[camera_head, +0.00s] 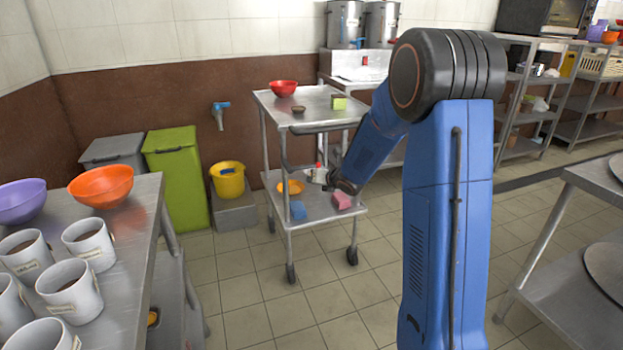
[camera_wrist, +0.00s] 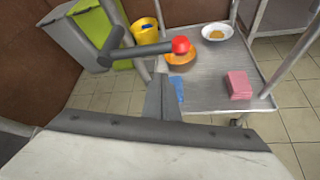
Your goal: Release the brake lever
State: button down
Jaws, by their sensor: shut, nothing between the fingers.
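The brake lever (camera_wrist: 143,50) is a dark grey bar with a red knob (camera_wrist: 180,45) at its right end in the wrist view. It is fixed to the frame of the metal cart (camera_head: 262,98). My gripper (camera_wrist: 162,82) is shut and empty, its fingertips just below the bar and to the left of the knob. Whether they touch the lever I cannot tell. The lever is small and hard to make out there.
The lower shelf holds an orange bowl (camera_head: 290,187), a blue block (camera_head: 298,210) and a pink block (camera_head: 342,200). A red bowl (camera_head: 283,88) sits on top. A counter with mugs (camera_head: 90,243) stands left. The floor (camera_head: 270,325) before the cart is clear.

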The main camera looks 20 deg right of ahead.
jog(key=a+v, duration=0.1)
jog(key=v, duration=0.8)
jog(key=shift+s+a, duration=0.4)
jog(key=shift+s, duration=0.15)
jog(key=s+d+r+m+g+h, duration=0.1)
jog(key=s+r+m+h, duration=0.25)
jog(key=s+m, duration=0.55)
jog(key=s+d+r+m+g+h, duration=0.1)
jog(key=s+r+m+g+h, duration=0.1)
jog(key=s+r+m, duration=0.5)
jog(key=s+a+f+m+g+y, duration=0.1)
jog(key=s+a+m, duration=0.1)
jog(key=s+m, duration=0.4)
jog(key=s+a+f+m+g+y, duration=0.1)
jog(key=s+m, duration=0.4)
jog(key=s, duration=0.8)
jog(key=s+a+f+m+g+y, duration=0.1)
jog(key=s+a+f+m+g, duration=0.1)
jog(key=s+a+m, duration=0.3)
jog(key=s+f+m, duration=0.1)
jog(key=s, duration=0.3)
jog(key=shift+s+m, duration=0.3)
jog(key=shift+s, duration=0.1)
